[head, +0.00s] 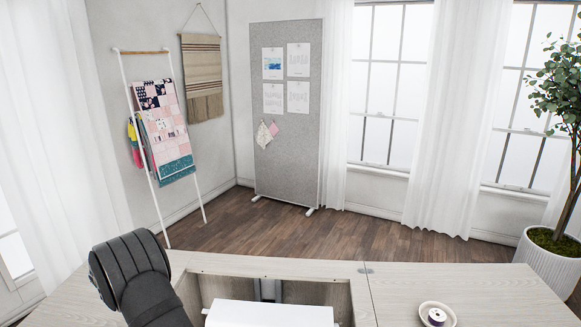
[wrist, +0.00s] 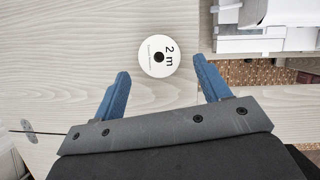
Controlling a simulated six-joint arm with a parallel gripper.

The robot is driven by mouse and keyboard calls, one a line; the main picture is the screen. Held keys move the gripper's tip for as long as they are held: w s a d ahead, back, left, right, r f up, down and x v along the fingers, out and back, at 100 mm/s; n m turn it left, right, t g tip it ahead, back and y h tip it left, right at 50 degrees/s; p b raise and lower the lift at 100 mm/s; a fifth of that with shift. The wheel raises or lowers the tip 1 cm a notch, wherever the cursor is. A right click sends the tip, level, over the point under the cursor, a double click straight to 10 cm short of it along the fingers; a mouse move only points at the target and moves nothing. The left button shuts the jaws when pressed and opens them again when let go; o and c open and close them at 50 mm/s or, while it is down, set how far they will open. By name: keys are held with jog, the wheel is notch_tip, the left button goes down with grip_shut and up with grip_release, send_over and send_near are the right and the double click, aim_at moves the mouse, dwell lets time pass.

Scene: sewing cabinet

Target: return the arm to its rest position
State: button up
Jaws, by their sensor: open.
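My gripper (wrist: 161,66) shows in the wrist view with its two blue fingers spread wide apart. A round white spool with "2 m" on its face (wrist: 149,48) appears between and just beyond the fingertips, with a clear gap to each finger. The spool appears to lie on the pale wood top (wrist: 60,60); how far it is below the fingers is hard to tell. In the head view, a dark grey part of my arm (head: 130,270) rises at the lower left; the gripper itself is outside that view.
The cabinet top (head: 470,285) has a recess holding a white machine (head: 270,314), also at the upper right of the wrist view (wrist: 262,40). A potted plant (head: 555,262) stands beyond.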

jog(key=x, duration=0.3)
jog(key=shift+f, duration=0.15)
jog(key=shift+w+a+r, duration=0.1)
jog(key=shift+r, duration=1.8)
